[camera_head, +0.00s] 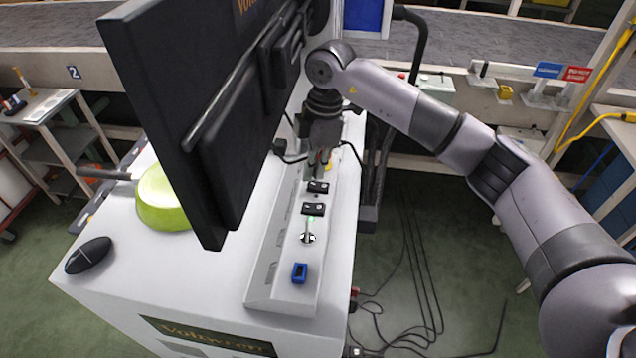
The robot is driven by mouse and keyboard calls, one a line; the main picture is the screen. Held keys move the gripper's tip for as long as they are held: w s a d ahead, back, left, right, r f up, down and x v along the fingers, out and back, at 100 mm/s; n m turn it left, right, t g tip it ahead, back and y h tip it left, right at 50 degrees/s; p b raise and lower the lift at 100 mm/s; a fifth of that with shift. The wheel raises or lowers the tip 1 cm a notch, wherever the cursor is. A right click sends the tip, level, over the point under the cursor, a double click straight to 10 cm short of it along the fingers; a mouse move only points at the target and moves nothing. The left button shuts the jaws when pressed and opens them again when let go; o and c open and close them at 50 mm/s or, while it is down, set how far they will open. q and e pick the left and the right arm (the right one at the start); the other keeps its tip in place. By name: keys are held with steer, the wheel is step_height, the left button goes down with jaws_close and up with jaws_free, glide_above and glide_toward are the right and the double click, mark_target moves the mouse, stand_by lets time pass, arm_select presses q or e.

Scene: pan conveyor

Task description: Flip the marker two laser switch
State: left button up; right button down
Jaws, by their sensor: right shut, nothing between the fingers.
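A white switch panel (283,294) runs along the right side of the white cabinet. On it are two black label plates, a farther one (318,187) and a nearer one (313,209); their markings are too small to read. A silver toggle switch (308,237) with a small green light stands just in front of the nearer plate. My right gripper (319,172) points down at the panel's far part, just behind the farther plate. It is shut and empty. Its fingertips are partly hidden, and I cannot tell whether they touch a switch. My left gripper is out of view.
A large black monitor (170,90) stands close left of the panel. A green pan (163,200) and a black mouse (88,255) are on the cabinet's left. A blue part (299,272) is on the panel's near end. Cables lie on the floor at right.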

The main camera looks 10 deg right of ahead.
mark_target(313, 184)
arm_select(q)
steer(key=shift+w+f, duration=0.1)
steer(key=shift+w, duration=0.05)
arm_select(e)
steer(key=shift+f, duration=0.25)
arm_select(q)
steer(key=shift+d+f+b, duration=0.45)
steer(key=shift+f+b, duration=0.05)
steer(key=shift+b, duration=0.15)
arm_select(e)
steer(key=shift+s+f, duration=0.1)
steer(key=shift+f, duration=0.8)
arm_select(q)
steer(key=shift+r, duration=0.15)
arm_select(e)
steer(key=shift+r, duration=0.15)
steer(key=shift+r+p, duration=0.95)
steer(key=shift+p, duration=0.05)
steer(key=shift+r, duration=0.35)
step_height(313, 184, up, 2)
steer(key=shift+r+p, duration=0.1)
steer(key=shift+p, duration=0.95)
steer(key=shift+r+p, duration=0.8)
steer(key=shift+r, duration=0.25)
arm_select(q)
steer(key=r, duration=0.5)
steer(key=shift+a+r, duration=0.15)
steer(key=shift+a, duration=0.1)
